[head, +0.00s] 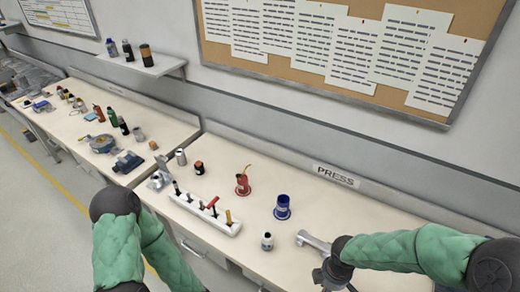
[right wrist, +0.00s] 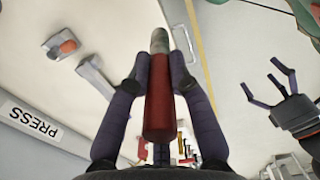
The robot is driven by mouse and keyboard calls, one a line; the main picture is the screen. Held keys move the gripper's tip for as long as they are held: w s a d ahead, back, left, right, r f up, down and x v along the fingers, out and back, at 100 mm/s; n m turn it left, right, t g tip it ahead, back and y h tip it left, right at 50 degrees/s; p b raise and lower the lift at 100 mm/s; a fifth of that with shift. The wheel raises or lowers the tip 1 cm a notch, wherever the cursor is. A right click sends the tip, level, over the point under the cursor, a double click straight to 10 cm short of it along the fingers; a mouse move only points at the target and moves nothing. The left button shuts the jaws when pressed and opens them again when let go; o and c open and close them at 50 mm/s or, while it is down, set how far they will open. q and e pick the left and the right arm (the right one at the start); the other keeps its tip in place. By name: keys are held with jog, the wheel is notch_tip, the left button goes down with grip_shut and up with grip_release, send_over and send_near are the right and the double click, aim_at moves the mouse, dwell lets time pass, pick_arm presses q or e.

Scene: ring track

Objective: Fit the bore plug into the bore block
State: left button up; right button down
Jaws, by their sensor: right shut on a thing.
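My right gripper (right wrist: 158,65) is shut on a dark red cylinder with a grey end (right wrist: 158,105), apparently the bore plug. The cylinder lies lengthwise between its two fingers in the right wrist view. My left gripper (right wrist: 268,92) shows at the right of that view with its fingers spread and nothing between them. A small grey block with an orange-red round thing on it (right wrist: 62,45) is at the upper left of that view. I cannot tell whether it is the bore block. In the head view the right arm covers that part of the bench.
A grey lever-like fixture (head: 312,241) is beside my right arm. On the bench stand a blue cup (head: 282,207), a small white bottle (head: 267,241), a red holder (head: 243,184) and a white rack (head: 205,213) with several tools.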

jog(key=shift+s+f+m+b, duration=0.1)
jog(key=shift+f+m+b, duration=0.1)
jog(key=shift+m+b, duration=0.15)
pick_arm(q)
notch_tip(320, 180, down, 13)
jog(key=b, duration=1.1)
jog(key=shift+r+b, duration=0.2)
jog(key=shift+b, duration=0.15)
pick_arm(e)
jog(key=w+a+f+m, duration=0.2)
jog(key=w+f+m, duration=0.8)
jog(key=w+m, duration=0.3)
jog(key=shift+a, duration=0.3)
